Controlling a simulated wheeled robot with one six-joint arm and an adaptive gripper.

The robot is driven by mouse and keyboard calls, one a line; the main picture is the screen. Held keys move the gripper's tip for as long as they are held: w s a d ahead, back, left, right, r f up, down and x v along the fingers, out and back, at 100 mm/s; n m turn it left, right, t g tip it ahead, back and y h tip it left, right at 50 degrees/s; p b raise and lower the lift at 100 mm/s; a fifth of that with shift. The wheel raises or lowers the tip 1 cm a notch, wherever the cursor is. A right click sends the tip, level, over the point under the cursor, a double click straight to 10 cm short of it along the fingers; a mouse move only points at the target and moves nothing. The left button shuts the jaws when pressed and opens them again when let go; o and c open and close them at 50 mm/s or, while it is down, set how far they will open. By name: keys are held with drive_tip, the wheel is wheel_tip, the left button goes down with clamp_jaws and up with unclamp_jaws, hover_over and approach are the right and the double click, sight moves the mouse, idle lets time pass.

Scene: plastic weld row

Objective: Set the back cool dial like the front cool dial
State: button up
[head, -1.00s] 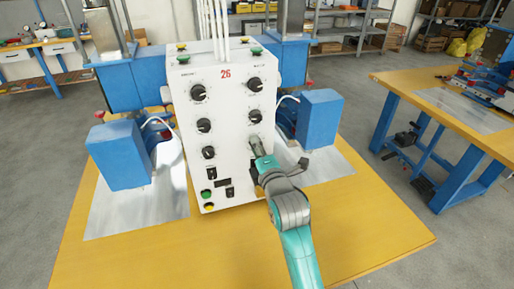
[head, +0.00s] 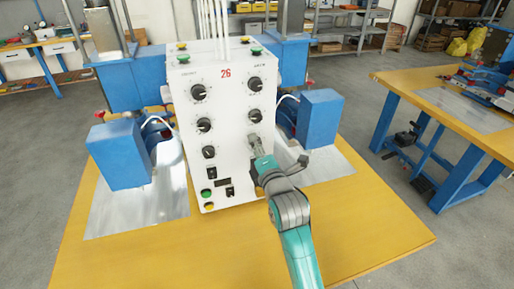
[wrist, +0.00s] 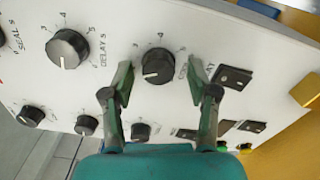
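A white control box (head: 226,168) carries two columns of black dials. My gripper (head: 254,143) is at the lowest dial of the right column and hides it in the head view. In the wrist view, my gripper (wrist: 159,78) is open, with one finger on each side of this dial (wrist: 156,65); gaps show, and contact cannot be told. Its white pointer mark points down and left there. The lowest dial of the left column (head: 208,152) is uncovered; it also shows small in the wrist view (wrist: 140,131).
Other dials sit close by, such as the middle right one (head: 255,116). Black switches (wrist: 232,77) and coloured buttons lie near the fingers. Blue machine blocks (head: 318,118) flank the box. The yellow table (head: 370,240) is clear in front.

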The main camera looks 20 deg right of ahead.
drive_tip(key=s, duration=1.2)
idle(0.5)
drive_tip(key=s+f+m+g, duration=0.2)
drive_tip(key=s+f+m, duration=0.8)
drive_tip(key=s+f, duration=0.7)
drive_tip(key=s+m+g, duration=0.1)
drive_tip(key=s+m, duration=1)
drive_tip(key=s, duration=1.3)
drive_tip(key=shift+s+d+r, duration=0.15)
drive_tip(key=shift+r, duration=0.25)
